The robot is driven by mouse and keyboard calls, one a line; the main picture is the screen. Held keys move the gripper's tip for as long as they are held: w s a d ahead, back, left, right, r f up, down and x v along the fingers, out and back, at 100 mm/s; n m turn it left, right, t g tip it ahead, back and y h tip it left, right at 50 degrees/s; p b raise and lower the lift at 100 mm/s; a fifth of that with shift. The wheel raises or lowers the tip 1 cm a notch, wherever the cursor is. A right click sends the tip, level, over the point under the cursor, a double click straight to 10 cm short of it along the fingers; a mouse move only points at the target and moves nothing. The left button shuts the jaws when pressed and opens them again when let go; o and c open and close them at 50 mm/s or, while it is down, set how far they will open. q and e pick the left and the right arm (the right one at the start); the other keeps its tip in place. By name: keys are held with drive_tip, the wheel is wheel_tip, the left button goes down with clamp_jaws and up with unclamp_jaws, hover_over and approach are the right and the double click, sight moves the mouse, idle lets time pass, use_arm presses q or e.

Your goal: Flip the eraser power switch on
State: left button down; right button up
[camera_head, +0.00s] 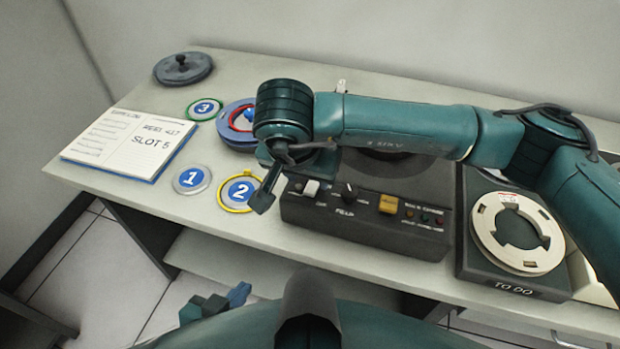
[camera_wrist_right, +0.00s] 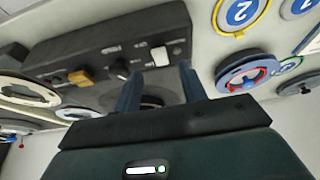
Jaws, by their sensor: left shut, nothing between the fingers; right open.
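The eraser (camera_head: 365,226) is a dark box at the table's front edge; it also shows in the right wrist view (camera_wrist_right: 105,45). Its front panel carries a white switch (camera_head: 311,188), a black knob (camera_head: 348,192) and a yellow button (camera_head: 388,204). In the right wrist view the white switch (camera_wrist_right: 160,56) lies just beyond the gap between my fingers; its setting is unclear. My right gripper (camera_head: 266,190) is open and empty, left of the switch; its two fingers (camera_wrist_right: 160,84) straddle the switch's line of sight. My left gripper (camera_head: 220,302) is shut and empty, low in front of the table.
A TO DO tray (camera_head: 475,258) with a cream reel (camera_head: 490,236) stands to the eraser's right. Numbered discs, including disc 2 (camera_head: 240,191) and disc 1 (camera_head: 192,179), and an open notebook (camera_head: 83,156) lie left. My right arm hides the eraser's back part.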

sight(311, 188)
drive_tip(key=shift+x, duration=2.35)
